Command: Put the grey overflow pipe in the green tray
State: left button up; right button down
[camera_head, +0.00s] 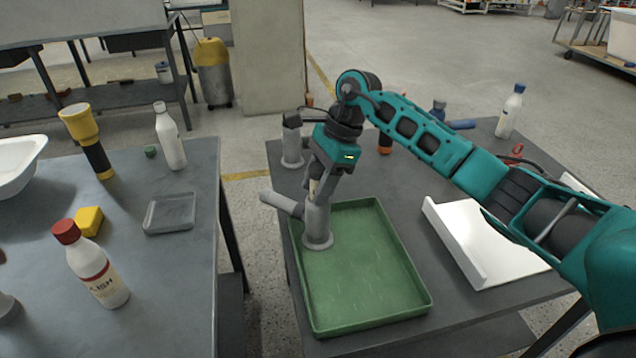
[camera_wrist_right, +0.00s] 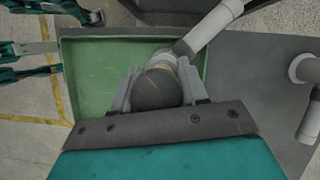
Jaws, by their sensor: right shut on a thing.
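The grey overflow pipe (camera_head: 317,220) is upright, with a round flange at its foot and a side branch pointing left past the tray rim. My right gripper (camera_head: 322,185) is shut on its upper part. The flange shows over the back left part of the green tray (camera_head: 365,275); I cannot tell whether it touches the tray floor. In the right wrist view the pipe (camera_wrist_right: 166,62) is between the fingers, its branch crossing the rim of the tray (camera_wrist_right: 85,85). The head view does not show my left gripper; teal parts with grey prongs show at the wrist view's left edge, their state unclear.
A second grey pipe (camera_head: 292,145) stands just behind the tray. A white angled panel (camera_head: 480,240) lies to its right, and a white bottle (camera_head: 510,112) stands farther back. The left table holds bottles, a torch (camera_head: 88,135) and a small grey tray (camera_head: 170,212). A gap separates the tables.

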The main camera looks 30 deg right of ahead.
jog(key=shift+c, duration=2)
grip_release()
jog(key=shift+r, duration=0.1)
jog(key=v, duration=1.2)
jog(key=shift+a, duration=0.1)
